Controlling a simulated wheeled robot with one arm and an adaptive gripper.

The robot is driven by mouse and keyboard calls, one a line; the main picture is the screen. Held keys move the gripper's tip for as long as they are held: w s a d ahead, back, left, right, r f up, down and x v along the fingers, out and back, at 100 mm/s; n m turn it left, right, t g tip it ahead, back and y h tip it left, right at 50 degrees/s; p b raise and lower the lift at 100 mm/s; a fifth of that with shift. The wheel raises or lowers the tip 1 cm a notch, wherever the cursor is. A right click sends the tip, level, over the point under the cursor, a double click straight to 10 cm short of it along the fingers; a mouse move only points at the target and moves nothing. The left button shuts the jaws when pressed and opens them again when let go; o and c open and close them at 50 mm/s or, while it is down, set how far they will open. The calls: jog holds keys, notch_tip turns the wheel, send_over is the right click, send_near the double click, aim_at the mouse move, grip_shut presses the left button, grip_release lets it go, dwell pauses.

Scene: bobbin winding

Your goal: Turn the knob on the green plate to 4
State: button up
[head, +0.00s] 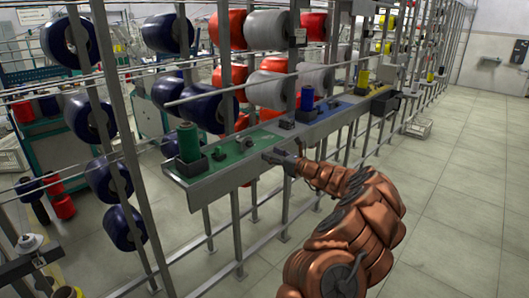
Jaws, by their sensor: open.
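The green plate (227,163) is the near section of a long shelf on the rack, in the middle of the head view. A small dark part (246,143) stands on it and looks like the knob; its setting is too small to read. My gripper (268,155) is at the right part of the green plate, close to the right of that part and apparently apart from it. Its fingers are small and dark here; it is open and holds nothing that I can see.
A blue plate (325,119) with a blue bobbin (307,98) adjoins on the right. Metal posts and large spools rise behind. The floor (450,190) at right is clear.

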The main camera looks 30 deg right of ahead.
jog(key=shift+v, duration=1.1)
jog(key=s+a+r+n+g+y, duration=0.1)
jog(key=a+r+n+g+y, duration=0.2)
jog(key=a, duration=0.7)
jog(key=s+a+r+n+g+y+p, duration=0.1)
jog(key=a+r+n+g+y, duration=0.2)
jog(key=a+n, duration=0.5)
jog(key=s+a+r+n+g+y, duration=0.1)
jog(key=a+r+n+y, duration=0.3)
jog(key=a, duration=0.8)
jog(key=s+a+r+n+g+h, duration=0.15)
jog(key=s+a+n+g, duration=0.35)
jog(key=s+a, duration=0.55)
jog(key=s+a+f+n+g+h+p, duration=0.1)
jog(key=s+a+f+n+g+h, duration=0.25)
jog(key=s, duration=0.55)
jog(key=s+a+f+n+g+h+p, duration=0.1)
jog(key=s+a+f+n+g+h, duration=0.25)
jog(key=s, duration=0.55)
jog(key=s+d+f+n+h, duration=0.2)
jog(key=s+d, duration=0.3)
jog(key=s, duration=0.3)
jog(key=s+d+f+n+h+p, duration=0.1)
jog(key=s+d+f+n+h, duration=0.1)
jog(key=s+d, duration=0.4)
jog(key=s+n+h, duration=0.1)
jog(key=s+n, duration=0.1)
jog(key=s, duration=0.1)
jog(key=shift+f+n, duration=0.25)
jog(key=shift+n, duration=0.05)
